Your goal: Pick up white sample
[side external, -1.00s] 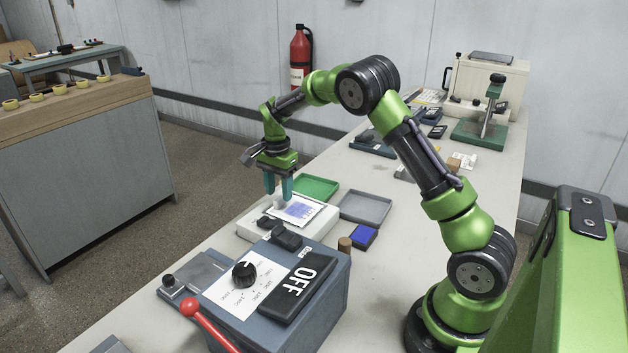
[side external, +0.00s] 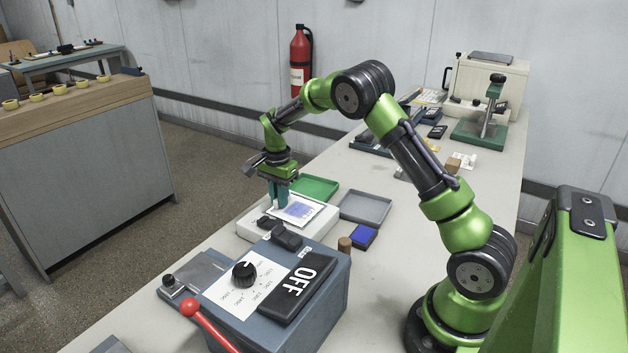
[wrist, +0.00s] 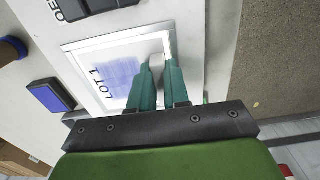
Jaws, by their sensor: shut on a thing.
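My gripper (side external: 279,203) points down over the white platform, with its teal fingers close together. The wrist view shows the fingertips (wrist: 159,68) shut on a small white piece (wrist: 156,58), the white sample, mostly hidden between them. It is at the edge of a white-framed sheet (wrist: 113,80) with a purple printed patch and the words LOT 1. The sheet also shows on the white platform (side external: 318,229) in the side view. I cannot tell whether the sample is clear of the surface.
A green tray (side external: 318,187) and a grey tray (side external: 365,207) lie behind the platform. A blue pad (side external: 363,237) and a brown cylinder (side external: 345,244) stand to its right. A grey box marked OFF (side external: 335,300), with a red lever (side external: 207,322), is in front.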

